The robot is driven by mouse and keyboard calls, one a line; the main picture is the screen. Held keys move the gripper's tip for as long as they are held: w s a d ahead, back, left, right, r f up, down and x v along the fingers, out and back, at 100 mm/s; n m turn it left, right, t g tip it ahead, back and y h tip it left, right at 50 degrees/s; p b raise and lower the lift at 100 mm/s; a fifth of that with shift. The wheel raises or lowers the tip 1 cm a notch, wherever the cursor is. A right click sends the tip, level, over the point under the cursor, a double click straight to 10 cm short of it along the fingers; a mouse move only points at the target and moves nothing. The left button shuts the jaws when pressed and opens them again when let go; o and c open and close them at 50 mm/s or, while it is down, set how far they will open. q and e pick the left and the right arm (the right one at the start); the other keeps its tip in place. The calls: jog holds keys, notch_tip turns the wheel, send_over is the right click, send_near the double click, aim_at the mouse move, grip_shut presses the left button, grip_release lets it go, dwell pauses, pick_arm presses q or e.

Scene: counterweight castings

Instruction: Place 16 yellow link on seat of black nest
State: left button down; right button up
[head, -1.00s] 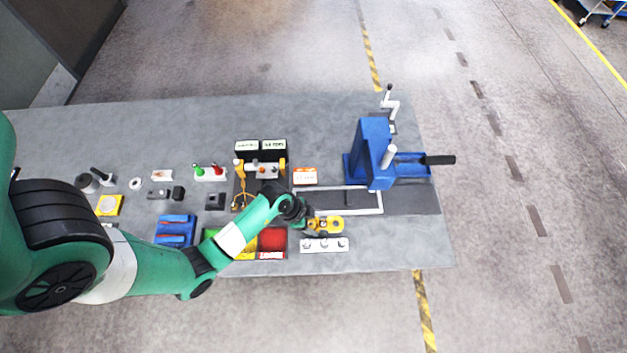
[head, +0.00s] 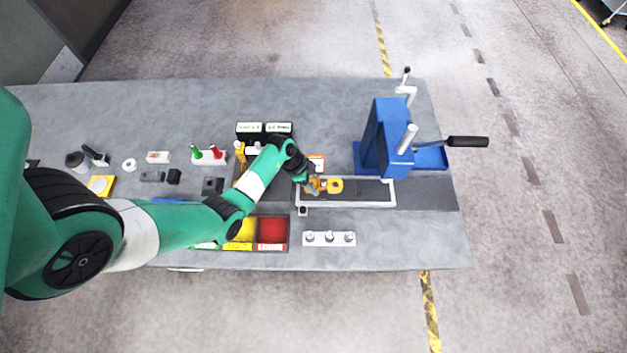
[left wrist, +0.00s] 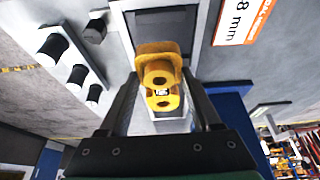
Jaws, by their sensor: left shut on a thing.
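My left gripper (head: 318,186) is shut on the yellow link (head: 335,185). It holds the link over the left part of a pale-framed dark bed (head: 345,204). In the left wrist view the link (left wrist: 157,73) sits between the fingers (left wrist: 160,112), with round holes and a small white label too small to read surely. A dark rectangular recess (left wrist: 163,22) lies just beyond the link there; I cannot tell whether it is the black nest. I cannot tell whether the link touches anything below. My right gripper is not in view.
A blue press (head: 385,140) with a black-handled lever (head: 467,141) stands right of the bed. A white strip with several knobs (head: 330,238) lies in front. Red (head: 271,230) and yellow (head: 240,232) bins are front left. An orange-white label card (left wrist: 242,20) is close by.

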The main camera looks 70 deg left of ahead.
pick_arm(q)
jog(key=f, duration=0.1)
jog(key=f+b, duration=0.1)
jog(key=f, duration=0.1)
jog(key=shift+w+a, duration=0.15)
jog(key=shift+a, duration=0.25)
jog(key=shift+f, duration=0.4)
jog(key=shift+f+b, duration=0.1)
jog(key=shift+b, duration=0.25)
jog(key=shift+c, duration=0.4)
grip_release()
